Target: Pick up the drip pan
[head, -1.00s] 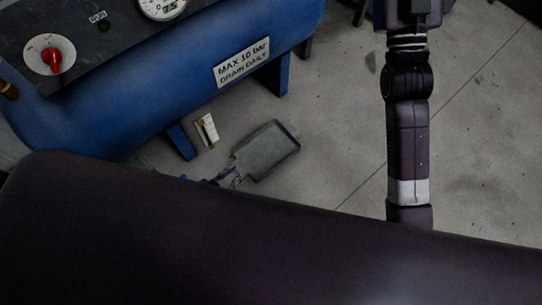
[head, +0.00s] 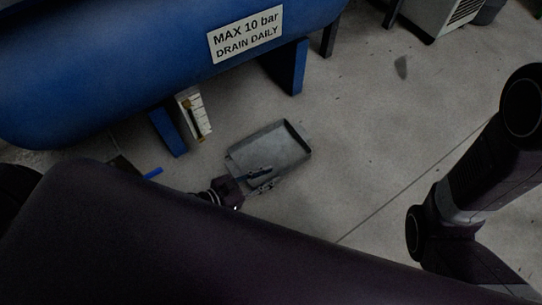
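The drip pan (head: 284,140) is a shallow grey rectangular tray. It lies on the concrete floor near the middle of the head view, below and right of the blue tank. My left gripper (head: 263,180) is at the pan's near left corner. One finger reaches over the pan's inside and the other lies along its near side, with a gap between them. I cannot tell whether either finger touches the rim. My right arm shows at the right edge, but its gripper is out of view.
The blue tank (head: 120,70) with a pressure label (head: 245,34) stands on blue legs (head: 287,68) behind the pan. A white and yellow item (head: 194,113) is by one leg. A small blue piece (head: 153,173) lies left. Floor to the pan's right is clear.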

